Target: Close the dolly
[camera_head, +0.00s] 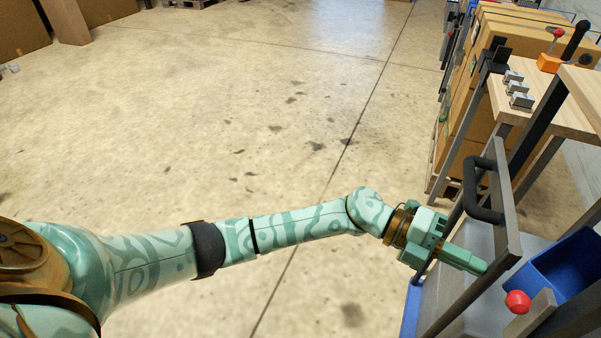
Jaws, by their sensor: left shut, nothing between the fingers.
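The dolly (506,212) stands at the lower right, a grey metal frame with a black loop handle (480,190) on its upright panel. Its lower part runs out of the picture. My left arm reaches across from the left, and my left gripper (482,267) is shut and empty. Its fingertips are in front of the frame, just below the handle; I cannot tell whether they touch it. My right gripper is out of view.
A blue bin (555,268) and a red knob (517,302) are at the lower right. A wooden workbench (545,100) with small metal blocks stands behind the dolly. Stacked cardboard boxes (480,90) are beyond it. The concrete floor (220,120) is open at left and centre.

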